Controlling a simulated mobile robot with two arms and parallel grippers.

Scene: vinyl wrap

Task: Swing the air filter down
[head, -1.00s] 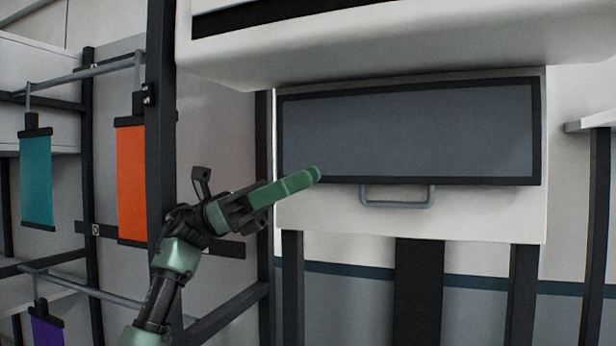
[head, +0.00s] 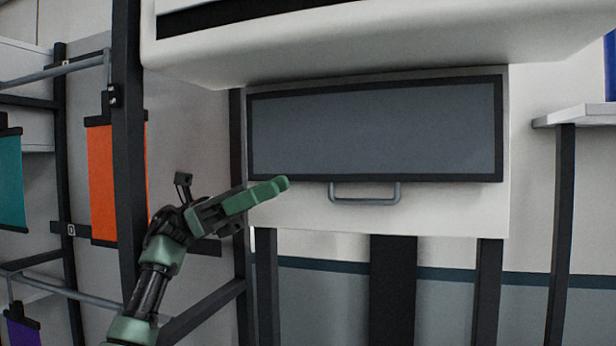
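The air filter (head: 375,128) is a wide grey panel in a dark frame, set in the front of a white housing under a large white hood. A grey U-shaped handle (head: 364,199) sits just below the frame's lower edge. My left gripper (head: 284,184) is left of the handle, near the frame's lower left corner, and apart from the handle. Its green fingers point right and show side-on, overlapping, so the gap between them is hidden. My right gripper is not in view.
A dark upright post (head: 128,150) stands left of the housing, with orange (head: 103,185) and teal (head: 11,180) hanging sheets on rails. Dark legs are below the housing. A white shelf (head: 580,116) is at the right. The space before the panel and handle is clear.

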